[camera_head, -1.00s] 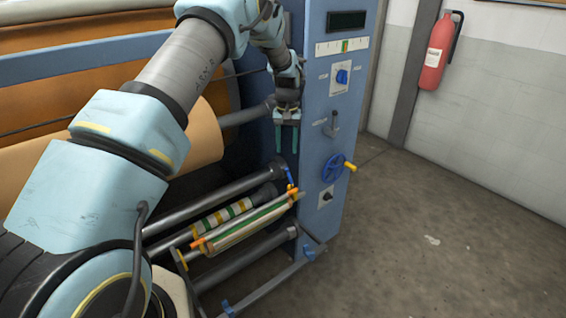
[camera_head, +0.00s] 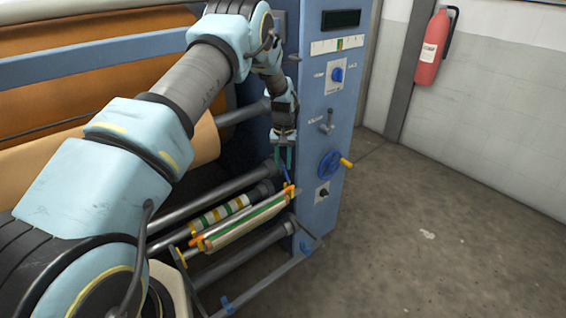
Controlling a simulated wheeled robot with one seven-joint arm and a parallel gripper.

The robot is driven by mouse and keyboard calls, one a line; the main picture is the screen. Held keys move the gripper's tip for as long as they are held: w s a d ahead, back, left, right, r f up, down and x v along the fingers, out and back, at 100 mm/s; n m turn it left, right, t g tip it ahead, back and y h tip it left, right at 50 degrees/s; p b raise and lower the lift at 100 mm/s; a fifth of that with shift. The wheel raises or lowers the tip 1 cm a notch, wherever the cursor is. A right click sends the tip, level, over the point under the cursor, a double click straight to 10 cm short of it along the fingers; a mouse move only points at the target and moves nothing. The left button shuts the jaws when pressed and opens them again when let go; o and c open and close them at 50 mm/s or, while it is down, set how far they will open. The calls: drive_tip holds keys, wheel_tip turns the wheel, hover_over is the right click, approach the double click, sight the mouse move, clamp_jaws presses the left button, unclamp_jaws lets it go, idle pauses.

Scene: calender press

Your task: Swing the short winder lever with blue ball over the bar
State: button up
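A short blue lever (camera_head: 287,175) stands at the right end of the winder bars, beside the blue machine cabinet; its ball end is too small or hidden to make out clearly. The upper grey bar (camera_head: 205,198) runs left from near it. My gripper (camera_head: 283,160) points down just above the lever, its two teal fingers apart with nothing seen between them. I cannot tell whether the fingertips touch the lever or stand in front of it.
A striped roll (camera_head: 220,214) and a pale sheet holder with orange ends (camera_head: 245,222) lie below the lever. The cabinet (camera_head: 313,110) carries knobs and a blue handwheel (camera_head: 330,163). A fire extinguisher (camera_head: 433,48) hangs on the wall. The floor at right is clear.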

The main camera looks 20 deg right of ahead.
clamp_jaws()
drive_tip(key=shift+s, duration=0.15)
